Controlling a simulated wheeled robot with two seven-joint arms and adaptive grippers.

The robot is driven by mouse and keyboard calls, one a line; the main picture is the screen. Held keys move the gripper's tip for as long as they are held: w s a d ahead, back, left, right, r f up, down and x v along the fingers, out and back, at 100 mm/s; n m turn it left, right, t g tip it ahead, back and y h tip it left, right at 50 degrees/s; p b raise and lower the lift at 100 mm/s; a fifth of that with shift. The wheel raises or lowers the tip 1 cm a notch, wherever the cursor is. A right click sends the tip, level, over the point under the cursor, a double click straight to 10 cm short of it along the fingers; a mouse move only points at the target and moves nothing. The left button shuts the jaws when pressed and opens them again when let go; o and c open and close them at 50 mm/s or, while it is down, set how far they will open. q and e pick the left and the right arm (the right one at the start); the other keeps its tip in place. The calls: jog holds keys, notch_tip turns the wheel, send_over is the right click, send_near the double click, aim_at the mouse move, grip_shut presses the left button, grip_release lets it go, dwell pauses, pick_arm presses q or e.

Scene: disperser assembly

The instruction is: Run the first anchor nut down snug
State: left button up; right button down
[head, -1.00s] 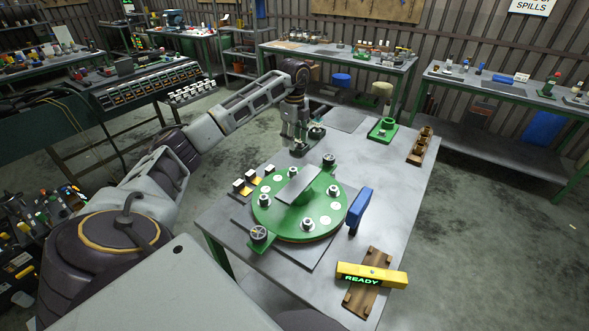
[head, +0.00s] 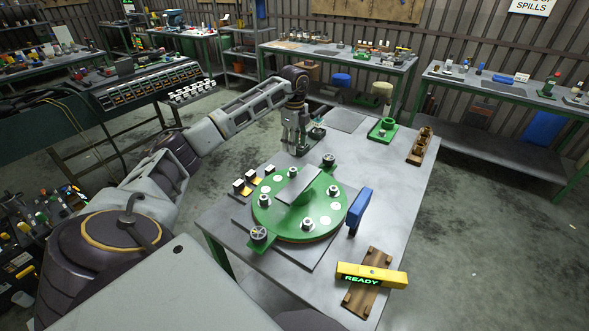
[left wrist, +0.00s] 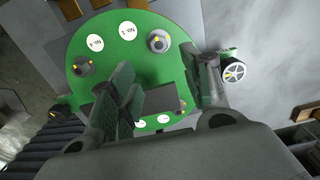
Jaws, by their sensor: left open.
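A round green plate (head: 265,217) lies on the table, with several anchor nuts on studs around it, such as a near nut (head: 307,224) and a right nut (head: 333,191). I cannot tell which is the first, or how tight any is. A grey block (head: 297,185) covers the plate's middle. My left gripper (head: 294,147) is open and empty, pointing down beyond the plate's far edge. In the left wrist view, its spread fingers (left wrist: 165,95) hide part of the plate (left wrist: 125,60); two nuts (left wrist: 159,42) (left wrist: 84,66) show. My right gripper is out of view.
A yellow tool (head: 391,278) with a lit READY display rests on a wooden stand (head: 360,300) at the front. A blue upright piece (head: 359,210) stands right of the plate. A green holder (head: 382,131) and wooden rack (head: 421,146) sit far right.

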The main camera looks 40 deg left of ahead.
aim_at(294, 171)
pick_arm(q)
notch_tip(294, 171, down, 11)
jog(key=shift+f+p, duration=0.15)
jog(key=shift+p, duration=0.3)
jog(key=shift+f, duration=0.35)
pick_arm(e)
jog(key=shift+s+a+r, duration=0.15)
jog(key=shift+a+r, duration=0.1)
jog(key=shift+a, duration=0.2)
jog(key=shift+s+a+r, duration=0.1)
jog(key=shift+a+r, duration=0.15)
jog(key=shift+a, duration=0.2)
